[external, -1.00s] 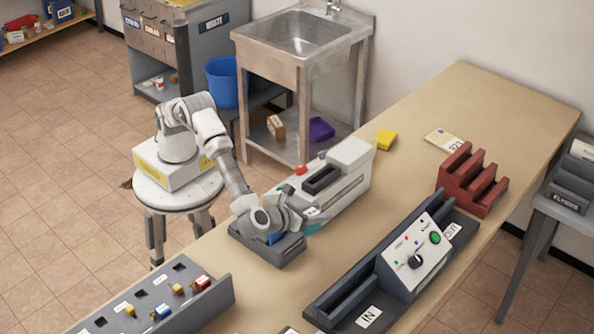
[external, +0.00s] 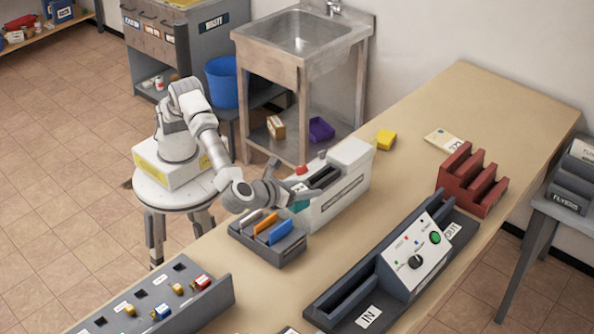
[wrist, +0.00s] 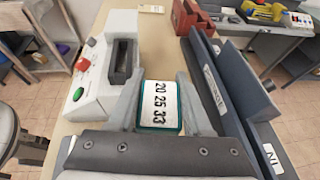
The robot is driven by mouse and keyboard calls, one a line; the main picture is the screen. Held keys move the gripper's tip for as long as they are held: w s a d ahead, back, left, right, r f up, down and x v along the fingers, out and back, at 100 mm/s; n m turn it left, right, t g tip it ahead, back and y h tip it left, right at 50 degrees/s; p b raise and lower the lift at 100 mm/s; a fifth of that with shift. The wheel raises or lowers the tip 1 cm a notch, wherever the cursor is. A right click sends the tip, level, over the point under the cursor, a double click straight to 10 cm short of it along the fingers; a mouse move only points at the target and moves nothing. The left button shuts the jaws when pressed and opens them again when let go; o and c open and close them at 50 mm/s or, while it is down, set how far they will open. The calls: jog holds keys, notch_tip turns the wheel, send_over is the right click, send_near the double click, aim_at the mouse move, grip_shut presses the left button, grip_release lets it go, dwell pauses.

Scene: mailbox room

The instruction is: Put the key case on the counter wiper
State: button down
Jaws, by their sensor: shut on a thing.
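My gripper (external: 297,198) is shut on a teal case (wrist: 161,128) with a white label reading "20 25 33". The teal case also shows in the external view (external: 300,206), above the counter beside the white machine. I take it for the key case, but cannot be sure. A small yellow block (external: 386,139) lies on the counter behind the machine. It looks like the counter wiper, and nothing lies on it. My gripper is well in front of it, with the machine between them.
The white machine (external: 349,153) with a dark slot and red button stands close to my gripper. A grey rack (external: 281,256) with upright cards is in front. A dark console (external: 345,283) and a red rack (external: 472,180) stand at right. A card (external: 443,141) lies near the yellow block.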

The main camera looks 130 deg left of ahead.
jog(key=w+a+r, duration=0.1)
jog(key=w+a, duration=0.1)
jog(key=a, duration=1.4)
jog(key=n+g+b, duration=0.2)
jog(key=b, duration=0.2)
send_over(389, 133)
notch_tip(389, 133, down, 12)
jog(key=shift+r, duration=0.1)
jog(key=shift+a+f+b, duration=0.1)
jog(key=shift+f+b, duration=0.35)
jog(key=shift+f, duration=1.6)
jog(key=shift+f, duration=0.25)
jog(key=shift+c, duration=1.6)
grip_release()
